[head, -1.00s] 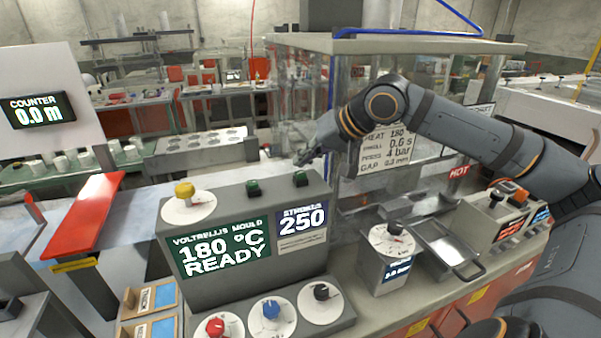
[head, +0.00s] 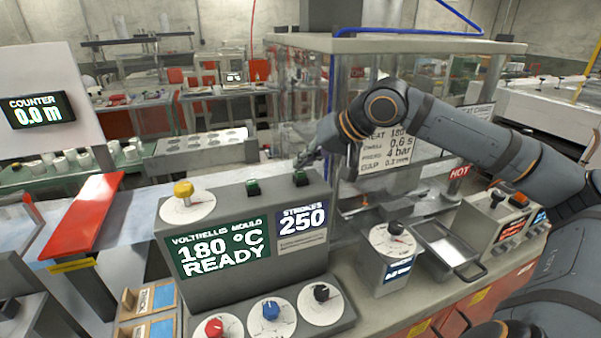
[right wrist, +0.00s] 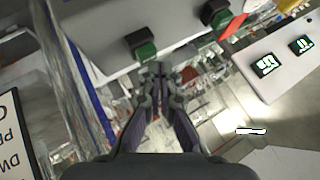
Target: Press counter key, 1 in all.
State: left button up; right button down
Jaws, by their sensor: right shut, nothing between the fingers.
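Two green keys stand on top of the grey mould console, a left one (head: 253,188) and a right one (head: 300,178). The right key is above the display reading STROKES 250 (head: 302,222). A separate COUNTER display (head: 37,110) at the far left reads 0.0 m. My right gripper (head: 303,161) is shut and empty, just above and behind the right key. In the right wrist view, the closed fingertips (right wrist: 158,70) point beside that green key (right wrist: 143,48); contact cannot be made out. The other key (right wrist: 219,17) is farther off. My left gripper is not in view.
A yellow knob (head: 184,189) stands on the console's left end. Red, blue and black knobs line its front. A clear-walled enclosure (head: 300,95) rises behind my right arm. A dial box (head: 392,245) and metal tray (head: 447,246) are to the right.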

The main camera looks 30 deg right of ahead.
aim_at(304, 173)
jog(key=shift+f+b, duration=0.45)
jog(key=shift+f, duration=0.1)
jog(key=shift+r, duration=0.15)
dwell(0.5)
jog(key=shift+r+p, duration=0.85)
jog(key=shift+p, duration=0.1)
notch_tip(304, 173, up, 5)
jog(key=p, duration=0.5)
jog(key=shift+r, duration=0.1)
